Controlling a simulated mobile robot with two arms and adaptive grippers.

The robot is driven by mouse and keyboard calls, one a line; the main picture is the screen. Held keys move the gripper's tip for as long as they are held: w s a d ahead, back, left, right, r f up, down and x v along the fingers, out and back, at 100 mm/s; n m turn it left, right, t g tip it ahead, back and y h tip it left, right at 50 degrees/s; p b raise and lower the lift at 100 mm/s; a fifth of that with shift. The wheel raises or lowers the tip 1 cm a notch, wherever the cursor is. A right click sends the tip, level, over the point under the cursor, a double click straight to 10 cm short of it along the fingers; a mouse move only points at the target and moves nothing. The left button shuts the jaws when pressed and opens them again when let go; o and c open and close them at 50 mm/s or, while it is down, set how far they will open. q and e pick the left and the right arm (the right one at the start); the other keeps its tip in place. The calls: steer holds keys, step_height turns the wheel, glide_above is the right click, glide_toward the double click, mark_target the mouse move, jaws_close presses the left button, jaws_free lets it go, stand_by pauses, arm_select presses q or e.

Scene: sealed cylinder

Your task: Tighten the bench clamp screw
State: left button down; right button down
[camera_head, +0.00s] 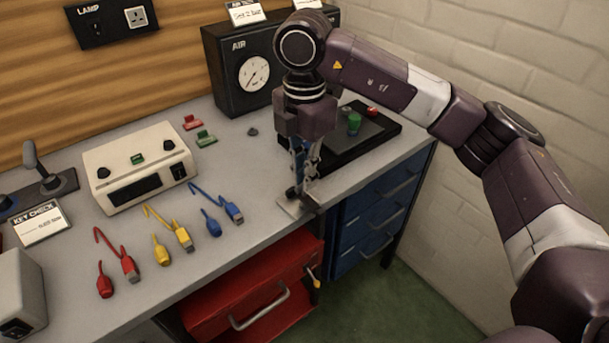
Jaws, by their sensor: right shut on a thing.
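The bench clamp (297,208) sits at the front edge of the grey bench, to the right of the blue cable. Its light metal plate shows at the bench edge. My right gripper (303,185) points straight down over the clamp, with its fingers shut on a small dark part at the clamp, which looks like the clamp screw. The fingers hide most of the screw, so its turn and depth cannot be told. My left gripper does not show.
The bench (255,160) holds red, yellow and blue cables (183,237), a cream box (139,165) and a black air gauge box (240,75). A black tray (370,140) lies behind my right gripper. A red drawer (250,290) stands out below the bench edge, beside blue drawers (375,215).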

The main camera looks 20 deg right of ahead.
steer(key=shift+w+r+m, duration=0.15)
steer(key=shift+r+m, duration=0.15)
steer(key=shift+m, duration=0.3)
steer(key=c, duration=2.1)
jaws_free()
steer(key=shift+o, duration=0.6)
steer(key=shift+a+f, duration=0.1)
steer(key=shift+f, duration=0.05)
step_height(320, 180, up, 12)
